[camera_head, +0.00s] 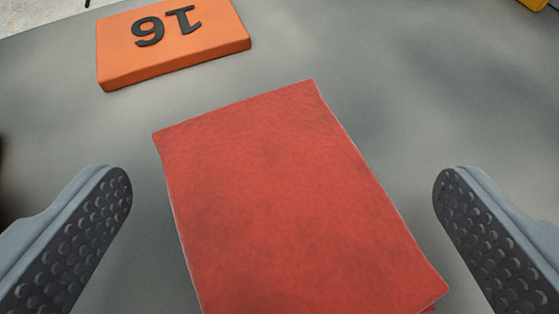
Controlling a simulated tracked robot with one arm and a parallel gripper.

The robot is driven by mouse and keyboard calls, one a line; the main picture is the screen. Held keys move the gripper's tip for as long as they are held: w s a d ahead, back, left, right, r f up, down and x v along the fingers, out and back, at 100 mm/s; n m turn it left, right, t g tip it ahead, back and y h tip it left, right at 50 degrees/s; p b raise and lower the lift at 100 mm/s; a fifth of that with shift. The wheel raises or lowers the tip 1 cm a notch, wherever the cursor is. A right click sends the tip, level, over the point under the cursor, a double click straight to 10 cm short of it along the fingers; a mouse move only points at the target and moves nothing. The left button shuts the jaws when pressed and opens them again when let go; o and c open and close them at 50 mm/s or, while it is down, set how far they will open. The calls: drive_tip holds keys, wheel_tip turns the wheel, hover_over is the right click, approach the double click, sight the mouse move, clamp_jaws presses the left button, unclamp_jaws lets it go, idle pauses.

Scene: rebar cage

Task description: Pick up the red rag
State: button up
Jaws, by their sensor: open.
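The red rag (290,195) lies flat and folded on a grey surface, in the middle of the view. It is turned slightly, and its near edge runs partly out of the bottom of the frame. My gripper (283,195) is open, with one dark studded finger pad to the left of the rag and one to the right. The rag shows between the two fingers, with a gap on each side. Neither finger appears to touch it.
An orange block (175,45) with black markings like "16" or "91" lies beyond the rag at the upper left. A yellow object (535,4) shows at the top right corner. The grey surface (430,90) is clear at the right.

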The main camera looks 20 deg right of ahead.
drive_tip(key=c, duration=1.2)
drive_tip(key=shift+c, duration=0.2)
